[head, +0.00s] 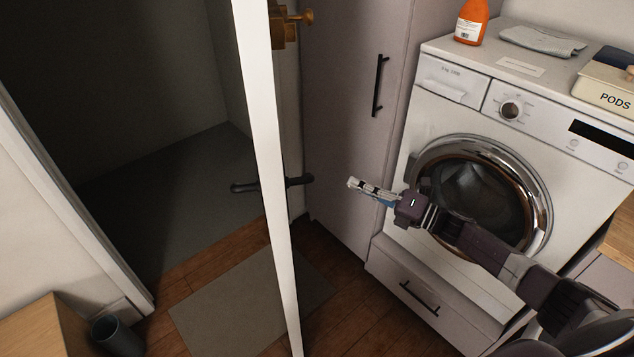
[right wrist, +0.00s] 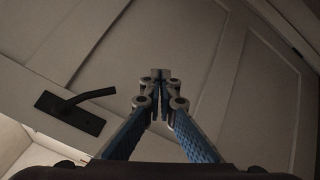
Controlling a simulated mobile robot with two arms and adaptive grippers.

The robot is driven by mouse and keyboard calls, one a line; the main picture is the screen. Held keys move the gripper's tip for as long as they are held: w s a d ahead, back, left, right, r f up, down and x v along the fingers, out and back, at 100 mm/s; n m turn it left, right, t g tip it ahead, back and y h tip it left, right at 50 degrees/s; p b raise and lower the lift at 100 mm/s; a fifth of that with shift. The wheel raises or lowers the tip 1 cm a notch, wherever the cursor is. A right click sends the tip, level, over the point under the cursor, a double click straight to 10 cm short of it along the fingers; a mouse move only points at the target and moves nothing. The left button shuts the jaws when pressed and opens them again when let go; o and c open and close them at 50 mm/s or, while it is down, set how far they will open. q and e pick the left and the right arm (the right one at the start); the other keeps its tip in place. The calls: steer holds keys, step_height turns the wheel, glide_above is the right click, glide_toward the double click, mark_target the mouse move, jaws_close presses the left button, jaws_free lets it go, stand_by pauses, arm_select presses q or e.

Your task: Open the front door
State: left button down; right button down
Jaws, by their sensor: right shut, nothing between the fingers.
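The front door (head: 268,200) is white and seen nearly edge-on in the head view. It stands ajar, swung into the room, with a dark space visible through the doorway on its left. Its dark lever handle (head: 292,181) sticks out on both sides of the door edge. My left gripper is not in view.
A washing machine (head: 425,190) and a tall cabinet (head: 345,120) stand right of the door. A brass latch (head: 285,22) sits high on the door. A mat (head: 235,305) lies on the wood floor under the door. A dark cup-shaped bin (head: 117,336) stands at lower left.

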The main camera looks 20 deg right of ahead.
steer(key=s+a+r+n+g+y+b, duration=0.1)
steer(key=s+a+r+n+g+y, duration=0.2)
steer(key=s+r+n+g, duration=0.5)
steer(key=s+a+r+n+g+y+b, duration=0.1)
steer(key=s+a+r+n+g+y, duration=0.3)
steer(key=r+n, duration=0.75)
steer(key=w+a+f+n+p, duration=0.1)
steer(key=w+a+p, duration=0.1)
steer(key=a+p, duration=0.5)
steer(key=a, duration=0.4)
steer(key=shift+a+f+t+h, duration=0.3)
steer(key=shift+f, duration=0.05)
